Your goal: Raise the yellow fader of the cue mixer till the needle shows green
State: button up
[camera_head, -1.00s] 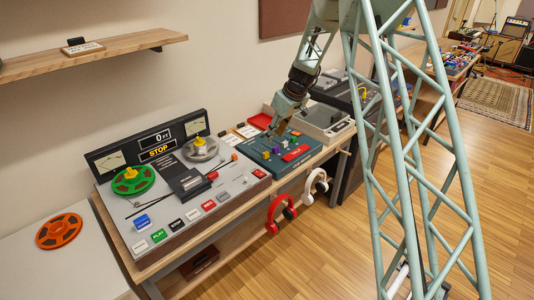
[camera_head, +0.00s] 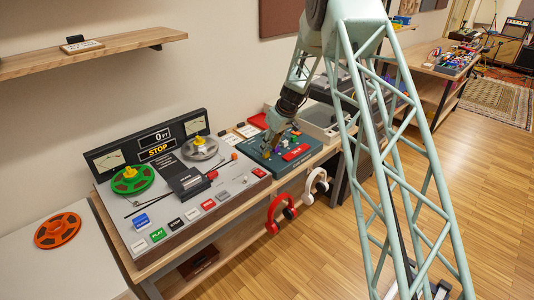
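The cue mixer (camera_head: 272,165) is a teal box on the bench, right of the tape machine. A row of small coloured fader knobs runs across its top. A small yellowish spot shows among the knobs, too small and too close to my fingers to be sure of. My gripper (camera_head: 270,144) points down over the mixer's left part, with its fingertips close to the knobs. I cannot tell whether it touches one or whether its fingers are open. I cannot make out the mixer's needle.
The tape machine (camera_head: 237,187) with reels stands left of the mixer. A red button (camera_head: 296,152) is at the mixer's front right. An open grey case (camera_head: 324,121) stands beyond it. Red headphones (camera_head: 281,213) and white headphones (camera_head: 316,186) hang from the front edge.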

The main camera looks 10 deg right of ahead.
aim_at(266, 155)
jog(key=shift+x, duration=2.15)
jog(key=shift+c, duration=0.7)
grip_shut()
